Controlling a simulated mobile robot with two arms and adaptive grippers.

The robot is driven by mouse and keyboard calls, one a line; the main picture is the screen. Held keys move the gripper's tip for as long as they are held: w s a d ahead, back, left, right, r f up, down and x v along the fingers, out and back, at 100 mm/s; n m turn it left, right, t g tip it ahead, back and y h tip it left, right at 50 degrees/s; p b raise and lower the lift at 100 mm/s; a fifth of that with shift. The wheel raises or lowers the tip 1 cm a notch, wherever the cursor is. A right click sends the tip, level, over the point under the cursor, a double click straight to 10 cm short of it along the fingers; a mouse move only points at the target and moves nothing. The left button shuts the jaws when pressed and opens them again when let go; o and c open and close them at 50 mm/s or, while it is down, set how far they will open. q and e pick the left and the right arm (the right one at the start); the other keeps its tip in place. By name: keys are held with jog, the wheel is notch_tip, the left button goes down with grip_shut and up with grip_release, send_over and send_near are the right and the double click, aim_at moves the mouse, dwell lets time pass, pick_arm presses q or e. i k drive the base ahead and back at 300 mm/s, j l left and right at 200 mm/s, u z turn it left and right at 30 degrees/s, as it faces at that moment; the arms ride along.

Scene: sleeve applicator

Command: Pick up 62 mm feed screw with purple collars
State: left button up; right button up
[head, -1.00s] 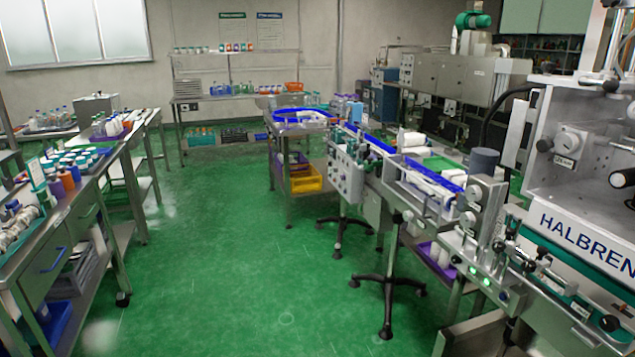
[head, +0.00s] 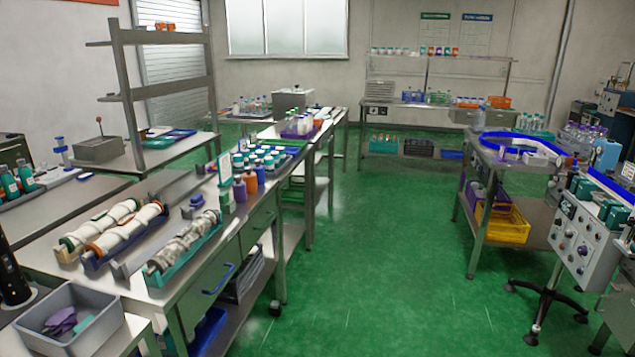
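Several feed screws lie on the steel bench at the left in the head view. A white screw (head: 100,229) lies in a pale cradle with a green end. A white screw with orange-brown collars (head: 126,232) lies beside it in a dark blue cradle. A grey metallic screw (head: 184,243) lies nearer the bench's right edge in a teal cradle. I cannot make out purple collars on any of them, and their sizes cannot be read. Neither of my grippers is in view.
A grey bin (head: 68,322) with purple and teal pieces stands at the near left. Purple and orange bottles (head: 245,184) stand farther along the bench. Green floor (head: 375,260) is clear between the benches and the conveyor table (head: 487,150) at right.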

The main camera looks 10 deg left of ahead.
aim_at(173, 249)
jog(key=i+u, duration=0.15)
jog(key=i, duration=0.7)
jog(key=i+l+u, duration=0.1)
jog(key=i+l, duration=0.15)
jog(key=i, duration=0.6)
jog(key=i+u, duration=1.05)
jog(key=u, duration=1.35)
jog(key=k, duration=0.05)
